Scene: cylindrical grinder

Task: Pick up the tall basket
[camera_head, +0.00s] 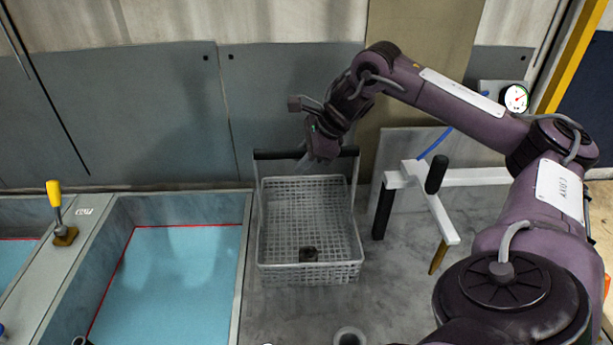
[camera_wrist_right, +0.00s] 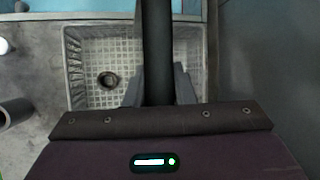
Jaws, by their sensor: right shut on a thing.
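The tall basket (camera_head: 308,222) is a light grey mesh basket with a tall frame and a black handle bar (camera_head: 276,154) across its top. It stands on the grey worktop, right of the blue tank. My right gripper (camera_head: 316,157) is at the handle bar, reaching in from the upper right. In the right wrist view the black bar (camera_wrist_right: 157,50) runs between the two fingers (camera_wrist_right: 157,88), which are shut on it. The basket's mesh (camera_wrist_right: 105,65) shows below. A small dark round part (camera_head: 308,254) lies in the basket. My left gripper is not in view.
A tank with light blue liquid (camera_head: 170,285) and a red line lies left of the basket. A yellow-handled lever (camera_head: 55,200) stands further left. A white frame with black grips (camera_head: 425,190) stands to the right. A grey wall (camera_head: 180,115) rises close behind.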

